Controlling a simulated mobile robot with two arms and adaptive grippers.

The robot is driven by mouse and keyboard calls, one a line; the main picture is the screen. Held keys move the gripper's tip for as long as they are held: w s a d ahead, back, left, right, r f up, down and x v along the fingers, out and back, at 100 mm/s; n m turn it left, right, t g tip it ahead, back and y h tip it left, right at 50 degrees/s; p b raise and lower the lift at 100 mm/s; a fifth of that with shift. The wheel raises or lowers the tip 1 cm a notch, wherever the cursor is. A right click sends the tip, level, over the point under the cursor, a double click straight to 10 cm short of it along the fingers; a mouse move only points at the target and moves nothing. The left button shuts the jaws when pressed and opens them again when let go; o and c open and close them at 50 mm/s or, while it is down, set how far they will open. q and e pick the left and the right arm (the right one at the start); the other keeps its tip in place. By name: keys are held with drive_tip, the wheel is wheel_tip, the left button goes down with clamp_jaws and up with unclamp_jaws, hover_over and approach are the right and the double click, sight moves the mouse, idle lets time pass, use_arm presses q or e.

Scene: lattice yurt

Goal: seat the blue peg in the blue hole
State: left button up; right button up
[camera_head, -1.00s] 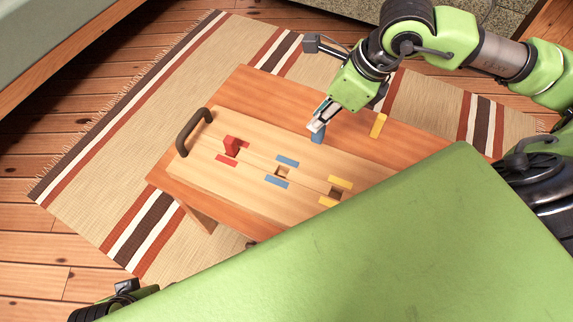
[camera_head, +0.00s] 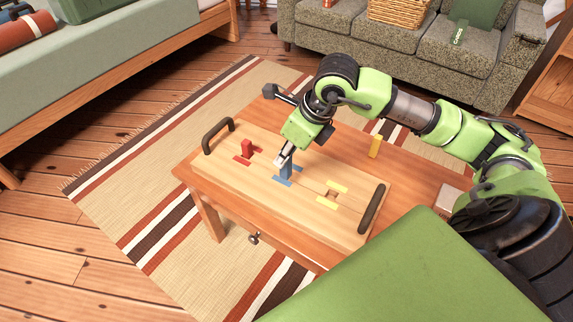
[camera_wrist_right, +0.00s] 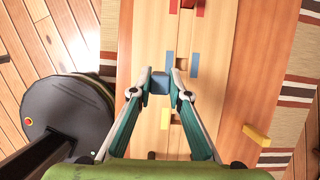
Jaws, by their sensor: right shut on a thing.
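My right gripper (camera_head: 281,158) is shut on the blue peg (camera_head: 286,170), which is upright at the blue marks (camera_head: 283,183) of the wooden board (camera_head: 225,161). In the right wrist view the peg (camera_wrist_right: 159,86) is between the fingertips (camera_wrist_right: 160,80). There the blue hole (camera_wrist_right: 182,64) shows dark between the two blue marks (camera_wrist_right: 195,64), beyond the peg in the picture. The peg looks above the board; I cannot tell its exact height. My left gripper is not in view.
A red peg (camera_head: 246,147) stands at the red marks. A yellow peg (camera_head: 375,147) stands on the table (camera_head: 340,133) behind the board. The yellow hole (camera_head: 331,193) is empty. Dark handles (camera_head: 372,208) rise at both board ends.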

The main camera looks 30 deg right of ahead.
drive_tip(key=shift+w+d+f+b, duration=0.3)
drive_tip(key=shift+w+d+f, duration=0.45)
drive_tip(key=shift+f, duration=0.85)
drive_tip(key=shift+w+d+f+b, duration=0.4)
drive_tip(key=shift+w+f, duration=0.45)
drive_tip(key=shift+f, duration=0.75)
drive_tip(key=shift+w+d+f+b, duration=0.2)
drive_tip(key=shift+w+d+f, duration=0.6)
drive_tip(key=shift+f, duration=0.8)
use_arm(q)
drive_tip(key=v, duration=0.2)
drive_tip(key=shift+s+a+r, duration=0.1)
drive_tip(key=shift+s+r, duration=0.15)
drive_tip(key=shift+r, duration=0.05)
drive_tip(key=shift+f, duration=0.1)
use_arm(e)
drive_tip(key=shift+f, duration=0.2)
drive_tip(key=o, duration=0.9)
drive_tip(key=shift+r, duration=0.1)
